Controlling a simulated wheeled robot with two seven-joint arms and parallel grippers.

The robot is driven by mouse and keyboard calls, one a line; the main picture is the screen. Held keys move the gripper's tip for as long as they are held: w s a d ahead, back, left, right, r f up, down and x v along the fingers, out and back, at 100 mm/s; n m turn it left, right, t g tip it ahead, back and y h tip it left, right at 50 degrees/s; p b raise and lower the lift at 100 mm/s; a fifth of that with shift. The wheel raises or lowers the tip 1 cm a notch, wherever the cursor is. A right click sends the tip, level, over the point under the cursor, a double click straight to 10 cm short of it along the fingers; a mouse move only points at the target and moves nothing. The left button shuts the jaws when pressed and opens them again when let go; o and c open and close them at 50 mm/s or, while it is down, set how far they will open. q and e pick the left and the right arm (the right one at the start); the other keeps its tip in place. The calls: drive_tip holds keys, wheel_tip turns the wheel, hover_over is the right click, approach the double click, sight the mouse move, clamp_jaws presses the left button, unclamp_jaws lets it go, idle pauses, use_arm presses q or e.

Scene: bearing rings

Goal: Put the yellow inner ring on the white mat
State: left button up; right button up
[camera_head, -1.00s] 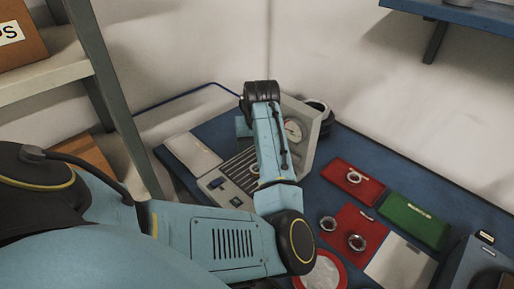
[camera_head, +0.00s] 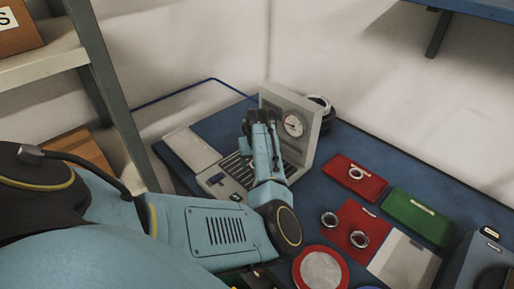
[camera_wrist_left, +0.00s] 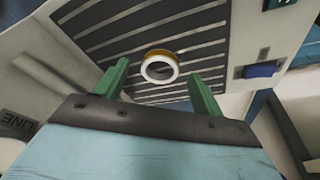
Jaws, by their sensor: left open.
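A ring with a yellow outer band and a pale inner face (camera_wrist_left: 160,66) lies on a dark slotted plate (camera_wrist_left: 110,22) in the left wrist view. My left gripper (camera_wrist_left: 157,72) is open, its two green fingers on either side of the ring in that view. In the head view my left wrist covers the ring. A white mat (camera_head: 404,262) lies at the lower right, beside a red mat (camera_head: 348,218). My right gripper is not in view.
A grey machine with a round gauge (camera_head: 293,124) stands behind my left wrist. A red tray (camera_head: 370,190) and green tray (camera_head: 418,217) lie behind. A red-rimmed round dish (camera_head: 320,270) is at the front.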

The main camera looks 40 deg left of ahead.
use_arm(q)
drive_tip(key=shift+a+f, duration=0.1)
drive_tip(key=shift+f, duration=0.4)
drive_tip(key=shift+c, duration=0.2)
drive_tip(key=shift+r, duration=0.1)
drive_tip(key=c, duration=1.1)
